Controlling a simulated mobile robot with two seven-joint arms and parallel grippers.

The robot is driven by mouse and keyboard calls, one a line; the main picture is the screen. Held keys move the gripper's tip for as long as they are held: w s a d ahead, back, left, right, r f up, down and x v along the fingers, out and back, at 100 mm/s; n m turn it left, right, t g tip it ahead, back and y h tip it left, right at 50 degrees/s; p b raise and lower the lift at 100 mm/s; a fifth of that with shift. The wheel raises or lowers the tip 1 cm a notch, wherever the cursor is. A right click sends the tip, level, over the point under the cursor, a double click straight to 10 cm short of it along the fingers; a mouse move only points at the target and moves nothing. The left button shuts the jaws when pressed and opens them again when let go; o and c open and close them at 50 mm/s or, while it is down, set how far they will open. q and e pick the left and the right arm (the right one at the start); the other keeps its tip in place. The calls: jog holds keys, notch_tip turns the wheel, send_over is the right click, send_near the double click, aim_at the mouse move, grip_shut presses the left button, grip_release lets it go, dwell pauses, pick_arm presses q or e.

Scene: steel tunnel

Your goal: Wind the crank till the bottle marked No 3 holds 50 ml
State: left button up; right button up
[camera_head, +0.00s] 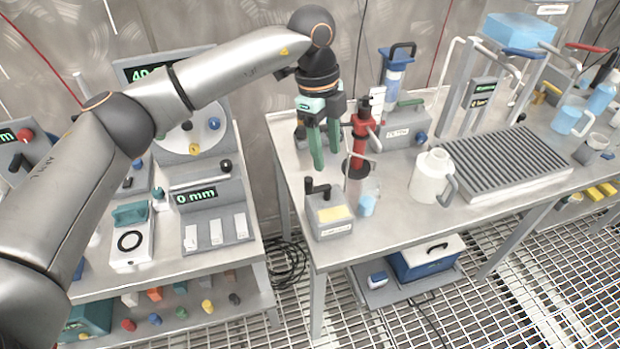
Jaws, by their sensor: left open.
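My left gripper (326,157) has green fingers that stand apart, with nothing seen between them. It points down over the left end of the right-hand steel table. Below it, near the table's front left corner, stands a small grey box (328,218) with a yellow label and a black crank-like handle (318,188) on top. Just right of the fingers is a red pump-like device (360,138). Beneath it stands a clear vessel (367,202) with some light blue liquid low inside. I cannot read a No 3 mark or any ml scale. My right gripper is not in view.
A white jug (432,178), a grey ribbed rack (505,160) and a grey box with a blue knob (402,137) share the right table. A blue tank (517,28) stands behind. The left bench (166,247) holds gauges; a floor gap with cables separates the tables.

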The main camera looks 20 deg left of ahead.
aim_at(308, 179)
pick_arm(q)
jog(key=a+r+n+y, duration=0.1)
jog(key=a+r+y, duration=0.1)
jog(key=a, duration=0.2)
jog(key=f, duration=0.4)
jog(key=f+p, duration=0.1)
jog(key=f, duration=0.3)
jog(key=w+f, duration=0.1)
jog(key=f, duration=0.3)
jog(key=shift+d+f+p, duration=0.15)
jog(key=shift+f+p, duration=0.1)
jog(key=shift+p, duration=0.15)
grip_shut()
